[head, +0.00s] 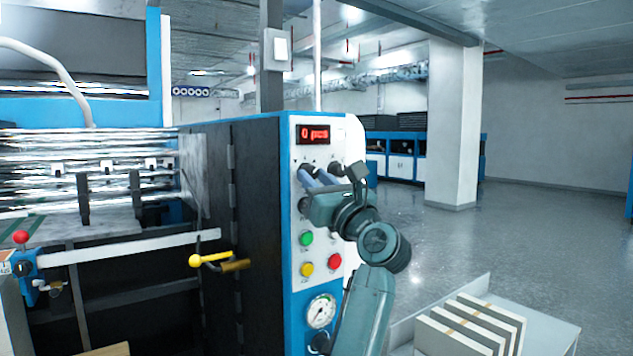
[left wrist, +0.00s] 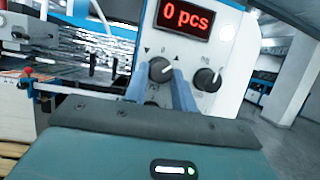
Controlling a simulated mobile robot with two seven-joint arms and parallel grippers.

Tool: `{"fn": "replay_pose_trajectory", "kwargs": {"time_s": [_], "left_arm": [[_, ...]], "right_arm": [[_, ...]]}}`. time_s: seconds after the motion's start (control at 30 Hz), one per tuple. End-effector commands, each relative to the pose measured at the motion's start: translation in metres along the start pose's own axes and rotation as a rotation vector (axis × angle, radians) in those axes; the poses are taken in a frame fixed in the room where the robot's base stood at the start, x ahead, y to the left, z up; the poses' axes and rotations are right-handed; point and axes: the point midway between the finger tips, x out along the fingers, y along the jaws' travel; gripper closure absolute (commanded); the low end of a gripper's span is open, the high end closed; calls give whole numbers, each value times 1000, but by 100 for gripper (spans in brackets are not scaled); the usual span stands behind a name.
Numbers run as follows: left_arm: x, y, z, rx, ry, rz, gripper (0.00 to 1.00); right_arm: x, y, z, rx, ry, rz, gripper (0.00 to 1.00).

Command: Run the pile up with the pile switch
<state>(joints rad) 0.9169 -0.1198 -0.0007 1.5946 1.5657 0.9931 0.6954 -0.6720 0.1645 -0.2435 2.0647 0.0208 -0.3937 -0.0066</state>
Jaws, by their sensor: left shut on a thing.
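The control panel (head: 299,277) on the machine's front bears a red display (head: 314,134) reading "0 pcs". Below the display sit two black rotary knobs. In the left wrist view the left knob (left wrist: 160,69), with small up and down arrow marks beside it, is between the blue fingers of my left gripper (left wrist: 165,84). The right knob (left wrist: 207,79) stands free beside them. In the head view my left gripper (head: 314,177) is shut on the left knob, and its body hides part of the panel. My right gripper is not in view.
Below the gripper are green (head: 306,238), yellow (head: 307,269) and red (head: 335,261) buttons and a gauge (head: 321,311). A yellow-knobbed lever (head: 196,260) sticks out at the left. A table with several cream blocks (head: 461,330) stands at the lower right. Open floor lies beyond.

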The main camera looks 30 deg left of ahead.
Motion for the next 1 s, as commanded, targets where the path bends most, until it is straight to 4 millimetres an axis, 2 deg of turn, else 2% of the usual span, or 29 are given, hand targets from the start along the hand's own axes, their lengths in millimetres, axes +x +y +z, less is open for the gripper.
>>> {"fn": "replay_pose_trajectory", "kwargs": {"time_s": [0.27, 0.4, 0.6, 1.0], "left_arm": [[-2, -2, -5, -105, -6, 41, 97], [-3, -3, -5, -202, -12, 81, 97], [-2, -5, -3, -360, -22, 147, 97], [1, -8, 1, -617, -38, 254, 97]], "right_arm": [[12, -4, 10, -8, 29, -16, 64], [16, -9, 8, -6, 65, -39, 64], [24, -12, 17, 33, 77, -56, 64], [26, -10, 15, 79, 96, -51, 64]]}}
